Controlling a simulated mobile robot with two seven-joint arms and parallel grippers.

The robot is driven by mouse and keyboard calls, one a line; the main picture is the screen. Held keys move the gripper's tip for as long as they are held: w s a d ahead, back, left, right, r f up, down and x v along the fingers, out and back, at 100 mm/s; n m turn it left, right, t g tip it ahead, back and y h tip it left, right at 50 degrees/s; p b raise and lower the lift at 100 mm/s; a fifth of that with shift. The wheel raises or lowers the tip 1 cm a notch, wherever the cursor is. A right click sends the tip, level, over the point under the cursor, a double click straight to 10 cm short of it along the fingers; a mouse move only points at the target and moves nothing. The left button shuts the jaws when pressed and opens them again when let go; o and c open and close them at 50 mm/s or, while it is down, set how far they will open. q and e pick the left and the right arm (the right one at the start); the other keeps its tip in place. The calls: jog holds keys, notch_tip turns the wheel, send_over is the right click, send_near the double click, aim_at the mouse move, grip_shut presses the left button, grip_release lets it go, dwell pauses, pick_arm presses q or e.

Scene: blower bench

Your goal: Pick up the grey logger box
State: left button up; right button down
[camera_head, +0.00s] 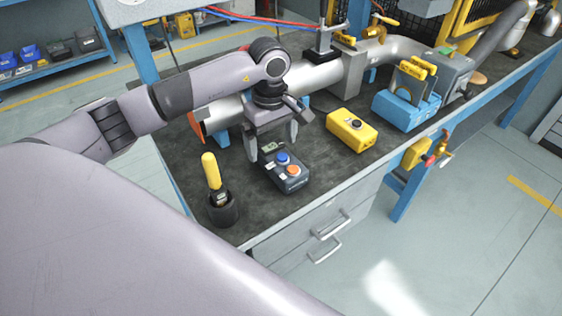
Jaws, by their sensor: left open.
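The grey logger box (287,181), dark grey with a blue knob and an orange knob on top and a small display at its far end, lies on the dark bench top near its front edge. My left gripper (272,143) is above the far end of the box, pointing down, with its two fingers spread apart. I cannot tell whether a finger touches the box. My right gripper is out of view.
A yellow-handled tool (211,172) stands in a black cup (223,210) left of the box. A yellow box (351,130) and a blue holder (405,108) are to the right. A metal pipe (314,77) lies behind. Bare bench top (320,187) lies right of the box.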

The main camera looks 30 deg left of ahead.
aim_at(272, 146)
pick_arm(q)
notch_tip(272, 146, down, 3)
jog(key=shift+r, duration=0.2)
jog(key=shift+f, duration=0.4)
jog(key=shift+c, duration=0.4)
jog(key=c, duration=0.7)
jog(key=shift+w+r, duration=0.1)
jog(key=shift+r, duration=0.05)
jog(key=shift+r, duration=0.2)
notch_tip(272, 146, up, 19)
jog(key=shift+r+p, duration=0.2)
jog(key=shift+p, duration=0.25)
